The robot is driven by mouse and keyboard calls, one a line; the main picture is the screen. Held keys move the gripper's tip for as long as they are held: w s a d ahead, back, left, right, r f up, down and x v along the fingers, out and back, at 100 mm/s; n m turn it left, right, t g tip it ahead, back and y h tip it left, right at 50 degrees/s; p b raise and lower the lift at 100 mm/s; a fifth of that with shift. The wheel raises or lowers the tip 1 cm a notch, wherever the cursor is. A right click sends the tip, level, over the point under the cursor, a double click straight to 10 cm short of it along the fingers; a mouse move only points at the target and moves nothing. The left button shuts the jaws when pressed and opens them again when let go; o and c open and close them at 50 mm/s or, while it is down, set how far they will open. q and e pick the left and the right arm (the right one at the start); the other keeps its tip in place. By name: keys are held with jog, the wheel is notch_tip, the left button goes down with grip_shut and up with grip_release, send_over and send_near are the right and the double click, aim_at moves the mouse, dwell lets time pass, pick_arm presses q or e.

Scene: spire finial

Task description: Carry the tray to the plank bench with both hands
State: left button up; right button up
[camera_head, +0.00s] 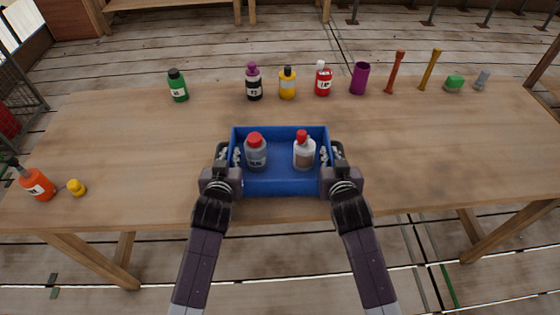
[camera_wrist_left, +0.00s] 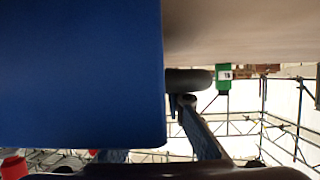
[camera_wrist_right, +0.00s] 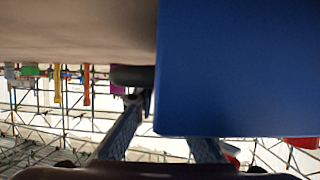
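The blue tray (camera_head: 280,188) is at the near edge of the wooden table, between my two grippers. It holds a grey bottle with a red cap (camera_head: 256,155) on the left and a white bottle with a red cap (camera_head: 304,154) on the right, both upright. My left gripper (camera_head: 229,157) is closed across the tray's left wall, and my right gripper (camera_head: 333,156) across its right wall. In each wrist view, one finger pad lies against the blue wall and the other finger is mostly hidden. I cannot tell whether the tray touches the tabletop.
A green bottle (camera_head: 178,86), several other bottles, a purple cup (camera_head: 359,78) and tools line the table's (camera_head: 430,140) back. An orange bottle (camera_head: 38,184) and a yellow item (camera_head: 76,187) are at left. Wooden benches (camera_head: 170,5) show far back. The tabletop beside the tray is clear.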

pick_arm(q)
jog(key=shift+w, duration=0.1)
jog(key=shift+c, duration=0.3)
pick_arm(e)
jog(key=shift+c, duration=0.3)
pick_arm(q)
grip_shut()
pick_arm(e)
grip_shut()
pick_arm(q)
jog(key=shift+r, duration=0.25)
pick_arm(e)
jog(key=shift+w+r, duration=0.1)
jog(key=shift+r, duration=0.15)
